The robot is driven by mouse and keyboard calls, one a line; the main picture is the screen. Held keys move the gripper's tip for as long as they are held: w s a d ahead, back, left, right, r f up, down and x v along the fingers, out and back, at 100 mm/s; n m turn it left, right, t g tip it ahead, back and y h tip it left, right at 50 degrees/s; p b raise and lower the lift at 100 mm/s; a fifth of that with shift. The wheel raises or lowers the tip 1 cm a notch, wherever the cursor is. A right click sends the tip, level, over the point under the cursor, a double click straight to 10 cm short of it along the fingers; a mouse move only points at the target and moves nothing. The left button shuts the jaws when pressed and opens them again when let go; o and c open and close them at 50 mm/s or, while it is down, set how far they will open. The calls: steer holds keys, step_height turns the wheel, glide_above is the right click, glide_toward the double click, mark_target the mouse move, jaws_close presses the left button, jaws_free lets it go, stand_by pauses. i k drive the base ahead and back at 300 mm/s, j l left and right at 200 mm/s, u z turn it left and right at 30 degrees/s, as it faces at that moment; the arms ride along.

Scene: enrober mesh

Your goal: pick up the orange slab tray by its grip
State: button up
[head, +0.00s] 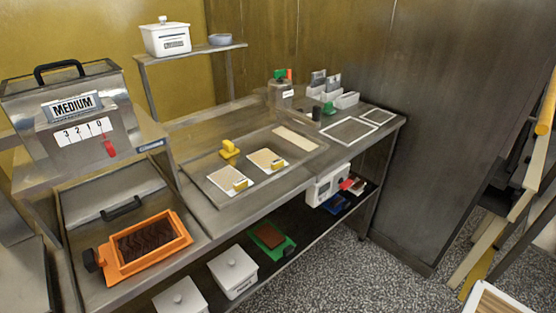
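The orange slab tray (152,267) sits at the lower left in the head view, on a metal surface in front of the machine marked MEDIUM. A dark brown slab (150,241) with a ridged top lies in it. A black grip (92,260) sticks out from the tray's left end, and nothing holds it. My gripper is not in view.
The MEDIUM machine (72,106) stands behind the tray; a black handle (121,209) lies between them. White lidded tubs (233,272) and a green tray (283,250) are below, to the right. The speckled floor (340,270) is open in front of the bench.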

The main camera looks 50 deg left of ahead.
mark_target(134, 248)
steer(key=u, duration=3.15)
steer(key=i+l+u, duration=0.1)
steer(key=u, duration=0.4)
steer(key=l+u, duration=0.3)
steer(key=u, duration=0.2)
